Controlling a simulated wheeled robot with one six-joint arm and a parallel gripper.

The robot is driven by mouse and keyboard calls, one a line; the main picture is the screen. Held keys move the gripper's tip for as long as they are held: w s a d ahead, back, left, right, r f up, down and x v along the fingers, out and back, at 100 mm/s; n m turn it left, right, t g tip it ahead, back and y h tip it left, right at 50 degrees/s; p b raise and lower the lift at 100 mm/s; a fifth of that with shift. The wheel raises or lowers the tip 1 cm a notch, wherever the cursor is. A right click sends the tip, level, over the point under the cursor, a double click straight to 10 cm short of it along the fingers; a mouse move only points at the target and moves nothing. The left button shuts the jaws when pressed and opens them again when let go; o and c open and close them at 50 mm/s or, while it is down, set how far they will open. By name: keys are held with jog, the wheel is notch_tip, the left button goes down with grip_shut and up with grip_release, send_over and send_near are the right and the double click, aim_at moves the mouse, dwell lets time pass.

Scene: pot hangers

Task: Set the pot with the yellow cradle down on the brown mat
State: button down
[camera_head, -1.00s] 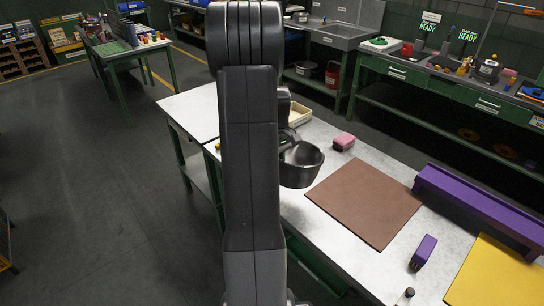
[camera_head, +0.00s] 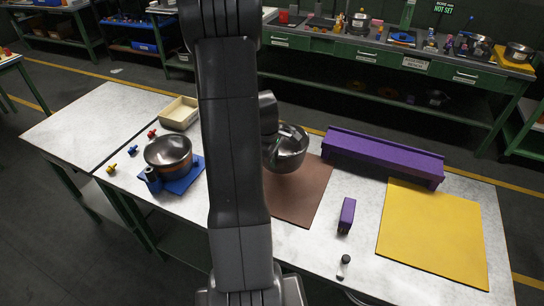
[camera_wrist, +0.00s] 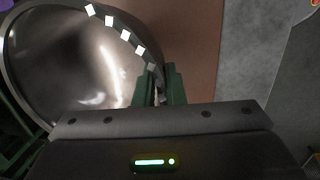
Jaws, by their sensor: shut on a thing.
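A steel pot (camera_head: 290,153) is in my gripper (camera_head: 272,152), over the far part of the brown mat (camera_head: 300,198) in the head view. My gripper is shut on the pot's rim. In the wrist view the pot (camera_wrist: 70,60) fills the left, between and beside my gripper's green fingers (camera_wrist: 162,85), with the brown mat (camera_wrist: 195,45) below it. The pot looks tilted in the head view; I cannot tell its exact height above the mat. No yellow cradle shows on it. My arm hides the mat's left part.
A purple rail (camera_head: 385,158) lies right of the held pot. A purple block (camera_head: 347,215), small bottle (camera_head: 343,266) and yellow mat (camera_head: 432,232) are to the right. A cream tray (camera_head: 179,113) is behind.

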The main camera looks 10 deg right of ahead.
jog(key=shift+f, duration=0.1)
dwell(0.4)
jog(key=shift+f+b, duration=3.25)
jog(key=shift+f, duration=0.5)
jog(key=shift+f+b, duration=0.5)
jog(key=shift+f, duration=0.1)
jog(key=c, duration=1.4)
grip_release()
jog(key=shift+c, duration=0.2)
jog(key=shift+s, duration=0.1)
notch_tip(320, 180, up, 24)
jog(key=a+p, duration=0.2)
jog(key=p, duration=0.6)
jog(key=shift+s, duration=0.4)
jog(key=shift+a+f, duration=0.1)
jog(key=shift+f, duration=0.1)
